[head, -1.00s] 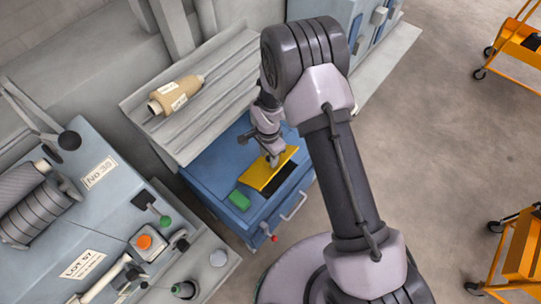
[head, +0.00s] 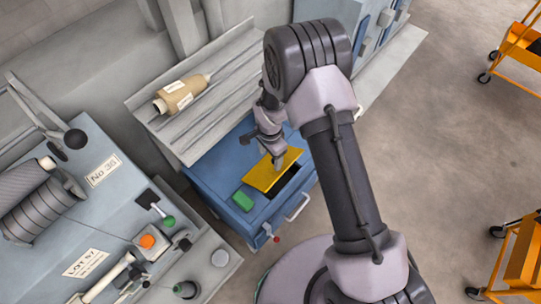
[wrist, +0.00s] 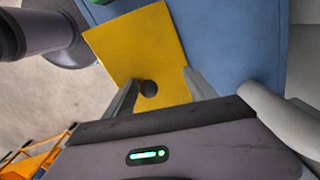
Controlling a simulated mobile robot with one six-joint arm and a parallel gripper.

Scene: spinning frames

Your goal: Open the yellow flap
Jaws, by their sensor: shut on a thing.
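The yellow flap (head: 266,179) is on top of the blue cabinet (head: 215,174), beside a dark opening (head: 287,181) on its front right side. In the wrist view the flap (wrist: 140,45) is a flat yellow plate with a round dark knob (wrist: 149,88) near its lower edge. My gripper (head: 278,163) is over the flap in the head view. In the wrist view its two fingers (wrist: 160,88) stand on either side of the knob, shut on it. The exact finger contact is hard to see.
A grey machine (head: 100,220) stands left; orange carts (head: 525,250) stand right. Floor between is clear.

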